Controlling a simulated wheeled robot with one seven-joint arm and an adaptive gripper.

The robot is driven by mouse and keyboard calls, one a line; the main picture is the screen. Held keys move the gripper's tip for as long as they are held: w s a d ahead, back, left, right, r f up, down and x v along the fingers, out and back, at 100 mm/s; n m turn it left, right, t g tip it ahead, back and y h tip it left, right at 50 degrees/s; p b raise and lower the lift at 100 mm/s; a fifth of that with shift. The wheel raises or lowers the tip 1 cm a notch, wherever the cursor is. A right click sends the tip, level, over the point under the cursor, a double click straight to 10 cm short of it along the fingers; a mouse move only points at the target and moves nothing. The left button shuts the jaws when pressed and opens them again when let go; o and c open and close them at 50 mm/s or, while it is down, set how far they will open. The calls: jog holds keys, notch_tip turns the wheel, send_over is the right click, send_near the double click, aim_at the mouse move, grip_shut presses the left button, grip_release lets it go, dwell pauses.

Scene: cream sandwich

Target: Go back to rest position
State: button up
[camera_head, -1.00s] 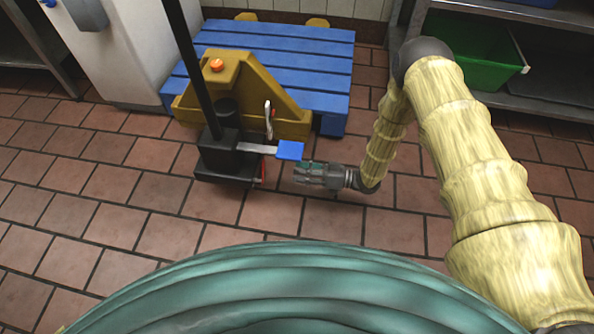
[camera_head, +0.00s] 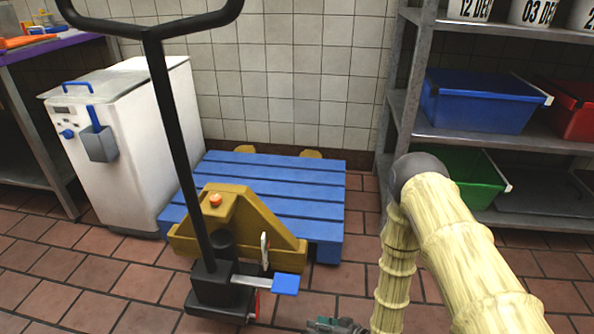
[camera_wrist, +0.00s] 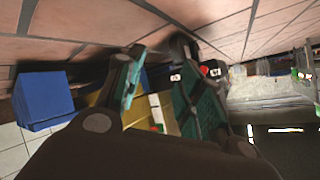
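My gripper (camera_head: 328,325) shows only in part at the bottom edge of the head view, low over the tiled floor. It is just right of and below the blue pedal (camera_head: 286,284) of a yellow and black pallet jack (camera_head: 232,225). In the wrist view my gripper's two fingers (camera_wrist: 160,88) stand apart, with teal pads. Parts of the yellow jack show through the gap, and I see nothing held. My yellowish arm comes down from the right in the head view.
A blue pallet (camera_head: 320,195) lies behind the jack. A white cabinet-like unit (camera_head: 125,150) stands at left. A metal rack (camera_head: 405,110) with blue (camera_head: 480,105), green (camera_head: 462,185) and red bins stands at right. The jack's black handle (camera_head: 175,120) rises high in front of the wall.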

jog(key=s+d+r+m+g+h+p, duration=0.1)
jog(key=s+d+r+m+g+h, duration=0.3)
jog(key=s, duration=0.6)
jog(key=s+d+n+g+h, duration=0.1)
jog(key=s+d+h, duration=0.2)
jog(key=s+d, duration=0.55)
jog(key=s+d+r+m+g+h+p, duration=0.1)
jog(key=s+d+r+m+g+h, duration=0.15)
jog(key=s, duration=0.85)
notch_tip(320, 180, up, 37)
jog(key=p, duration=3.7)
jog(key=shift+d+t, duration=0.35)
